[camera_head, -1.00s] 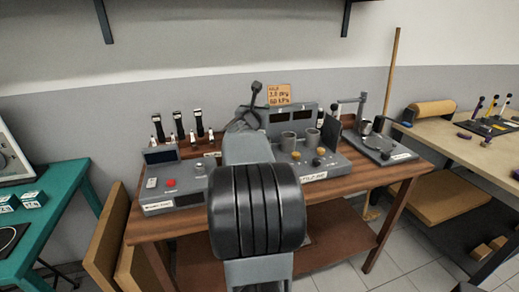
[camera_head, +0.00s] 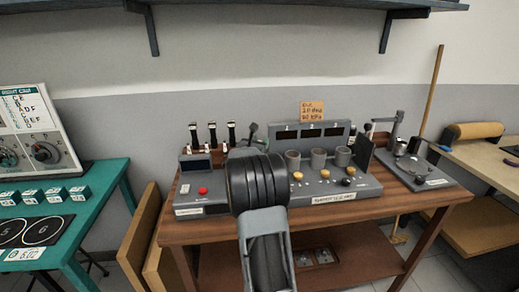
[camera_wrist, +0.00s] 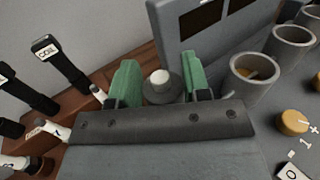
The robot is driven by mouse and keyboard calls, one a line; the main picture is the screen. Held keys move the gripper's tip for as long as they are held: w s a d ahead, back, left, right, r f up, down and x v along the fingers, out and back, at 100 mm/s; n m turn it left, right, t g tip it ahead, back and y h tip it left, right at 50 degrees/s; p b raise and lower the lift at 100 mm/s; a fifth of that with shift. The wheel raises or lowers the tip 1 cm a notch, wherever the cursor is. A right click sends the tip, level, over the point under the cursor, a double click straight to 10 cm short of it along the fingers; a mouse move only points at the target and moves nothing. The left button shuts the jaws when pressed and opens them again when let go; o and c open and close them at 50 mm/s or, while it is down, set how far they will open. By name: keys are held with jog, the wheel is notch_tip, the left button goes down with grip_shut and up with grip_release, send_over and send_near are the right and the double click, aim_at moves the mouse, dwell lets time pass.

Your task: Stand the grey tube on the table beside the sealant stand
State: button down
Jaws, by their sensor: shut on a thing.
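My gripper (camera_wrist: 158,84) is shut, with its green fingers on either side of a round grey thing with a white top (camera_wrist: 160,80), which looks like the grey tube seen from its end. In the head view my gripper (camera_head: 255,132) is mostly hidden behind my own arm, over the back of the wooden bench (camera_head: 330,212), and the held thing cannot be made out. Whether its lower end touches anything is hidden. I cannot pick out the sealant stand with certainty.
Black-topped coils (camera_head: 212,134) and white-tipped pieces (camera_wrist: 50,130) stand left of my gripper. A grey console (camera_head: 335,188) with three cups is to the right. A box with a red button (camera_head: 203,190) is at the left. A post device (camera_head: 420,170) stands far right.

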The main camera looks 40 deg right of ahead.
jog(key=shift+f, duration=1.7)
jog(key=c, duration=0.6)
grip_release()
